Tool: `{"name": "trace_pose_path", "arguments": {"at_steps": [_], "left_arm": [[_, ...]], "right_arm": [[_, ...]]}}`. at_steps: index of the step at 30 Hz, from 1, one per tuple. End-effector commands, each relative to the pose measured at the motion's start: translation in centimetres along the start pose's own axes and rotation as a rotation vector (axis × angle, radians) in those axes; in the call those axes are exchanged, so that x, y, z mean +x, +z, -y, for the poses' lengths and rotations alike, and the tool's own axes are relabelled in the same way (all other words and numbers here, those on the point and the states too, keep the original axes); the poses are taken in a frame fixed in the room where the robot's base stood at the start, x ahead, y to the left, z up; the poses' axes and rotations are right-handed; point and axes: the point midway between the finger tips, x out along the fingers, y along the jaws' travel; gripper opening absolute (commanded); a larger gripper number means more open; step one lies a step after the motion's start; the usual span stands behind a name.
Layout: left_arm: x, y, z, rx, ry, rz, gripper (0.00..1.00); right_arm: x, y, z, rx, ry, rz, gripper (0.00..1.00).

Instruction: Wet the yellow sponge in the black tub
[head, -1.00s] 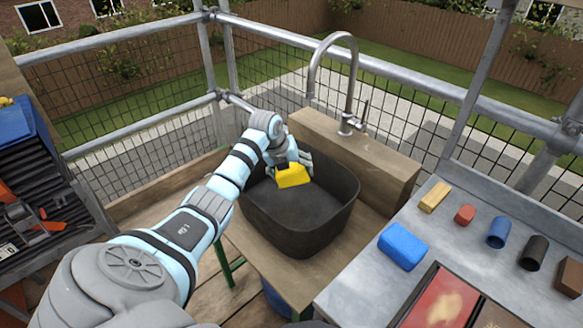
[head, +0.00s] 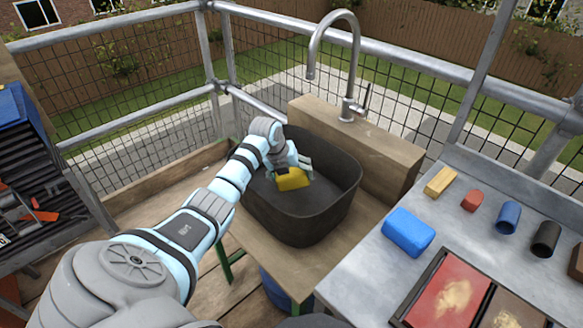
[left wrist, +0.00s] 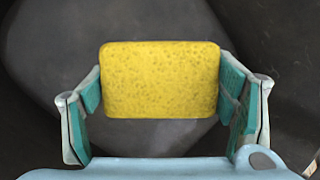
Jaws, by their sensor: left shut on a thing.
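The yellow sponge (head: 292,180) is inside the black tub (head: 300,226), in its upper left part, above or near its floor; I cannot tell whether it touches the floor. My left gripper (head: 296,168) is shut on it. In the left wrist view the sponge (left wrist: 160,80) sits between the two fingers of the left gripper (left wrist: 161,100), with the dark tub inside behind it. A lighter grey patch shows on the tub's floor; I cannot make out clearly whether it is water. My right gripper is not in view.
A tall curved tap (head: 347,62) stands on a wooden block (head: 385,145) behind the tub. At right a grey table (head: 362,278) holds a blue sponge-like block (head: 408,232), several small pieces and a red tray (head: 440,292). A toolbox (head: 30,185) is at far left.

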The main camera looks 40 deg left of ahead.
Motion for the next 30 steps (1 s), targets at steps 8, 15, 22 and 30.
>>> {"name": "trace_pose_path", "arguments": {"at_steps": [8, 15, 22, 30], "left_arm": [[-0.8, 0.2, 0.2, 0.0, 0.0, 0.0, 0.56], [-3.6, 1.1, 1.1, 0.0, 0.0, 0.0, 0.56], [-6.1, 1.9, 1.9, 0.0, 0.0, 0.0, 0.56], [-9.0, 2.8, 2.8, 0.0, 0.0, 0.0, 0.56]], "right_arm": [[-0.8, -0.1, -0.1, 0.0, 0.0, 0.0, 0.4], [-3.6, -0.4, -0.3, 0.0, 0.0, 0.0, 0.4], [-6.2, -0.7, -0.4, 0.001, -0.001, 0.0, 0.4], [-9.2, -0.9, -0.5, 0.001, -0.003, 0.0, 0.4]]}}
